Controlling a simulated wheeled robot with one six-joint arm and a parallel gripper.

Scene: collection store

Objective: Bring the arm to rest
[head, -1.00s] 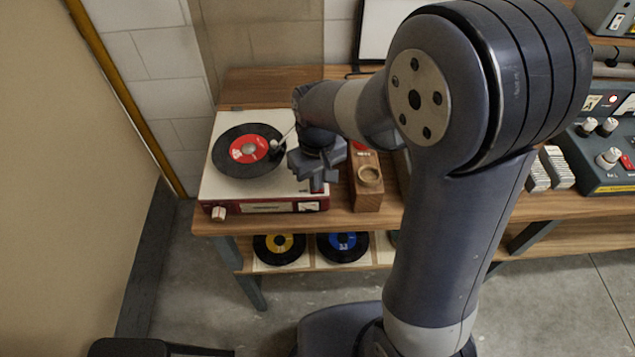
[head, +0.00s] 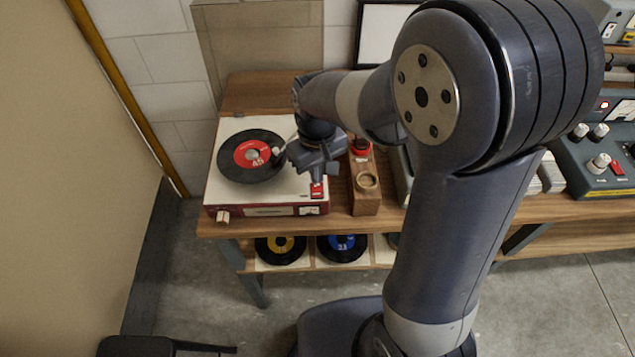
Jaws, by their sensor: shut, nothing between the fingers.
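My gripper (head: 318,170) hangs over the right part of a record player (head: 222,190) with a cream top and red front. It is shut and empty, and its fingertips are partly hidden by its own body. A black record with a red label (head: 252,154) lies on the turntable, left of my gripper. A red switch (head: 317,190) shows at the player's front right corner, just below the gripper in the picture. My arm reaches in from the right and hides the middle of the bench.
A wooden block (head: 366,199) with a round hollow and a red top piece stands right of the player. A grey console (head: 600,178) is at the far right of the wooden bench. Records with yellow (head: 281,244) and blue (head: 342,242) labels lie on the lower shelf.

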